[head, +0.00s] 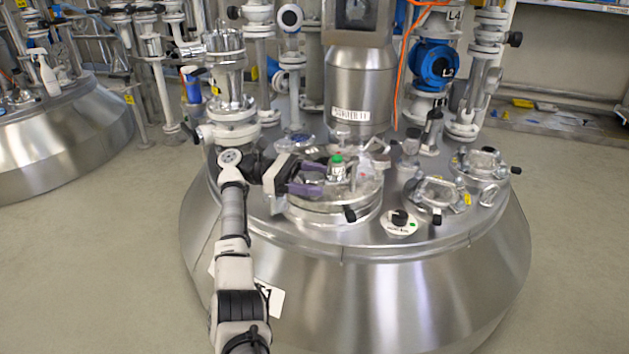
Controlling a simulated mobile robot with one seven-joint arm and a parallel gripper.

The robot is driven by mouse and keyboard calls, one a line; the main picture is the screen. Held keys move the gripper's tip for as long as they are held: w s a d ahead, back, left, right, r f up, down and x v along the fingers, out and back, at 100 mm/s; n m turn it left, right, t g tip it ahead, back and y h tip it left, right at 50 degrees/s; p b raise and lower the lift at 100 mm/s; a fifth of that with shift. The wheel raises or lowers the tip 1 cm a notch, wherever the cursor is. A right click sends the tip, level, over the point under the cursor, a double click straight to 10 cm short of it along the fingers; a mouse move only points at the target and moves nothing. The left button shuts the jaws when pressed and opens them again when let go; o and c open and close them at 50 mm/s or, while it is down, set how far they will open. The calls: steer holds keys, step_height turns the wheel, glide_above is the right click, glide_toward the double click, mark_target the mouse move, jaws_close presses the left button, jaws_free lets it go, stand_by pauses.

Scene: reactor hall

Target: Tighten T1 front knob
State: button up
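The tank (400,285) is a large steel vessel with a round hatch lid (330,208) on its top. A black knob (349,214) sits at the front edge of this lid; I take it for the front knob, but no T1 label is readable. My gripper (323,179) is over the left part of the lid, with its purple fingers pointing right. The fingers are apart and look empty. They are left of and above the black knob, not touching it. A green-topped fitting (337,160) stands just beyond the fingertips.
A steel column (360,85) rises behind the lid. White pipes and valves (231,105) stand at the left, and a blue valve (432,65) at the back right. Smaller sight-glass covers (438,193) lie right of the lid. The floor (120,270) at left is clear.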

mark_target(315, 176)
steer(key=shift+a+f, duration=0.1)
steer(key=shift+f, duration=0.05)
step_height(315, 176, up, 20)
steer(key=p, duration=0.5)
steer(key=shift+p, duration=0.55)
